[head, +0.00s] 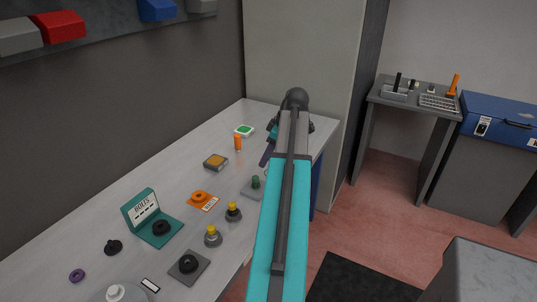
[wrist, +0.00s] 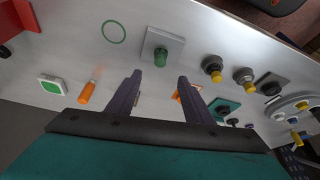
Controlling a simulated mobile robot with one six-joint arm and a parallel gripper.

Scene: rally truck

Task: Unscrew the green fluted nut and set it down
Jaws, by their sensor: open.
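The green fluted nut (head: 255,182) stands upright on a small grey square plate (head: 247,193) on the bench, partly beside my arm in the head view. In the wrist view the green nut (wrist: 160,58) sits on its grey plate (wrist: 172,42), beyond the fingertips and between their lines. My gripper (wrist: 159,77) is open and empty, its two dark purple fingers apart and not touching the nut. In the head view my arm hides most of the gripper; one purple finger shows behind the nut. A green ring outline (wrist: 114,32) is marked on the bench left of the plate.
An orange cylinder (head: 238,143) and a white block with a green top (head: 244,131) stand farther back on the bench. Yellow-topped knobs (head: 233,212), an orange part (head: 200,197) and a teal stand (head: 160,230) are nearer. Bare bench lies around the ring.

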